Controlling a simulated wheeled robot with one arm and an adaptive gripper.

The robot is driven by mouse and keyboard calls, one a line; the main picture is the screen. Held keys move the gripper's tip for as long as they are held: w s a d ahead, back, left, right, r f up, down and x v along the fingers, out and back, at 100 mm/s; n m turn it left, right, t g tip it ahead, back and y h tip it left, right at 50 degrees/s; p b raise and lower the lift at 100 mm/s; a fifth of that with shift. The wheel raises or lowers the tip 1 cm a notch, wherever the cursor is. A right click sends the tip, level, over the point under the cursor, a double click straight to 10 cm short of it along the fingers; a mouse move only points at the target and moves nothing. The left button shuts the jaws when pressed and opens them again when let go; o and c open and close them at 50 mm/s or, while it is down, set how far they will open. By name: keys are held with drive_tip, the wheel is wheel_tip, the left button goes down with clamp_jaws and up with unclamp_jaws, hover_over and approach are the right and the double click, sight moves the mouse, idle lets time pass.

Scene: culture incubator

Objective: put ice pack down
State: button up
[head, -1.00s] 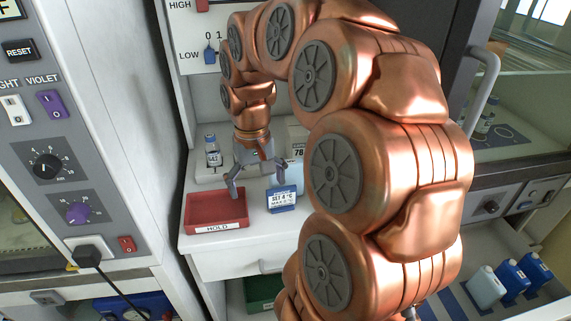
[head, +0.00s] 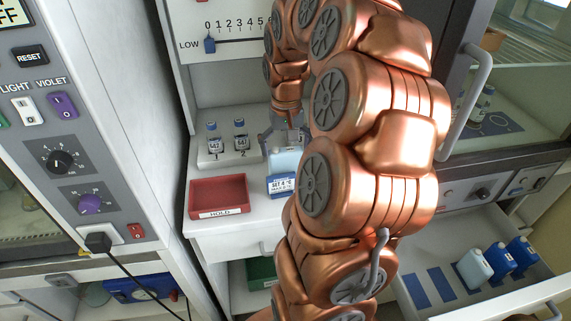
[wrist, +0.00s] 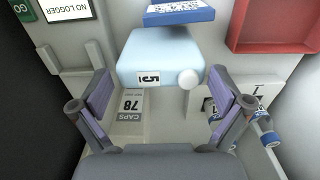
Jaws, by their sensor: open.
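The ice pack (wrist: 165,60) is a pale blue block with a white cap and a small number label. It rests on the white counter behind a blue sign reading SET 4 °C (head: 281,185). In the head view the pack (head: 284,160) shows just below my gripper (head: 284,134), partly hidden by my arm. In the wrist view my gripper (wrist: 160,85) is open, its fingers spread to either side of the pack's near end. Gaps show between the fingers and the pack, so it is not gripped.
A red HOLD tray (head: 218,211) is at the counter's front left. Two vials (head: 213,139) (head: 240,136) stand in a white rack beside the pack. At lower right, an open drawer (head: 455,311) holds a pale pack (head: 473,270) and two dark blue packs (head: 498,260) (head: 521,253).

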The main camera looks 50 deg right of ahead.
sight(286, 159)
drive_tip(key=shift+f+p, duration=0.45)
drive_tip(key=shift+f, duration=1.45)
drive_tip(key=shift+c, duration=0.4)
drive_tip(key=shift+r, duration=0.1)
drive_tip(key=c, duration=1.1)
